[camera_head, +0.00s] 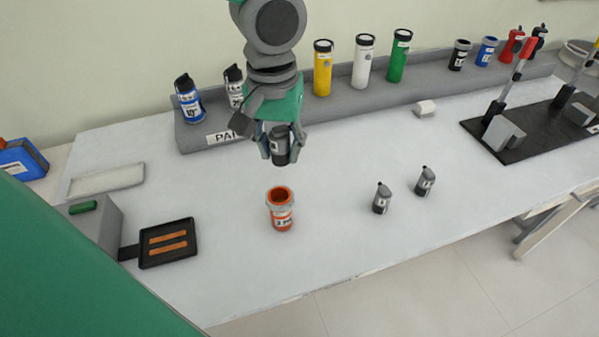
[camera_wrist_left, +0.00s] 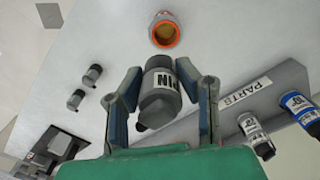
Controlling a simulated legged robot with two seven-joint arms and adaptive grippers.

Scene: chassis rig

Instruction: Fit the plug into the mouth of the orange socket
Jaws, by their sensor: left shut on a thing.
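The orange socket (camera_head: 281,212) stands upright on the white table, its open mouth facing up. It also shows in the left wrist view (camera_wrist_left: 164,32), beyond the fingertips. My left gripper (camera_head: 281,150) is shut on a dark grey plug (camera_head: 280,144) and holds it above the table, behind the socket in the head view and apart from it. My right gripper is not in view.
A grey parts rack (camera_head: 330,103) runs along the back with several coloured cylinders. Two small grey plugs (camera_head: 382,198) (camera_head: 425,181) stand right of the socket. A black tray (camera_head: 167,243) lies to the left, and a black fixture board (camera_head: 530,130) to the right.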

